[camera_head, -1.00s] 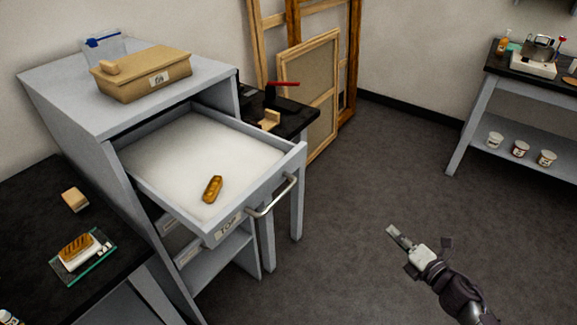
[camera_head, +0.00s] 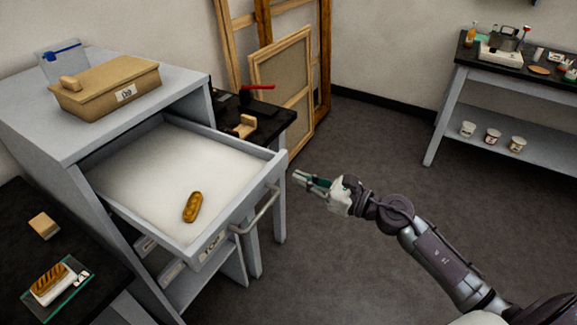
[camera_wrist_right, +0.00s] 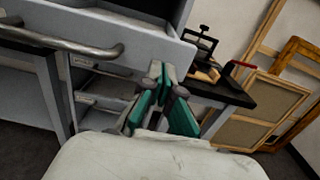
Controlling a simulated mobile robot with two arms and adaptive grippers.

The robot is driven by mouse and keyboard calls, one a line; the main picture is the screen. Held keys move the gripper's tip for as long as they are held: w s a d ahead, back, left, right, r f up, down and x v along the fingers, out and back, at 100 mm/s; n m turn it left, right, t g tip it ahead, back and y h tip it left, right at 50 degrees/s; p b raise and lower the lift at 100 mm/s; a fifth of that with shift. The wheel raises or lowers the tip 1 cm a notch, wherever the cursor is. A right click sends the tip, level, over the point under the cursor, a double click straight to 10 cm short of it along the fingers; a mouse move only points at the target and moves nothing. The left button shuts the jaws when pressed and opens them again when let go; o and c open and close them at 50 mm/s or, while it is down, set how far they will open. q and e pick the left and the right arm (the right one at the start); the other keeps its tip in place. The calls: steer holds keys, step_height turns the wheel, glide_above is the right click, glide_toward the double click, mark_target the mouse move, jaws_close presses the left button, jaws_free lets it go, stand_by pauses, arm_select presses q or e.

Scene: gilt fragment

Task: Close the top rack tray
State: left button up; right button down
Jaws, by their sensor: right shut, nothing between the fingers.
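The top rack tray (camera_head: 130,210) is pulled out of the grey rack (camera_head: 45,125), with a label reading TOP on its front and a metal bar handle (camera_head: 258,212). A small gilt-brown fragment (camera_head: 193,207) lies on the tray's white bed. My right gripper (camera_head: 298,178) is shut and empty, to the right of the tray front and apart from the handle. In the right wrist view the gripper's green-padded fingers (camera_wrist_right: 162,75) point toward the tray front (camera_wrist_right: 130,38), with the handle (camera_wrist_right: 70,42) at upper left. My left gripper is not in view.
A tan box (camera_head: 108,86) stands on the rack top. A dark bench (camera_head: 50,265) at lower left holds a gilt piece (camera_head: 53,284) and a block (camera_head: 44,226). Wooden frames (camera_head: 285,95) lean on the back wall. The floor right of the rack is clear.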

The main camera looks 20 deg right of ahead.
mark_target(279, 170)
steer(key=x, duration=0.2)
steer(key=shift+w+a+r+p, duration=0.15)
steer(key=shift+w+a+p, duration=0.1)
steer(key=shift+p, duration=0.15)
steer(key=shift+w+a, duration=0.3)
steer(key=shift+w, duration=0.1)
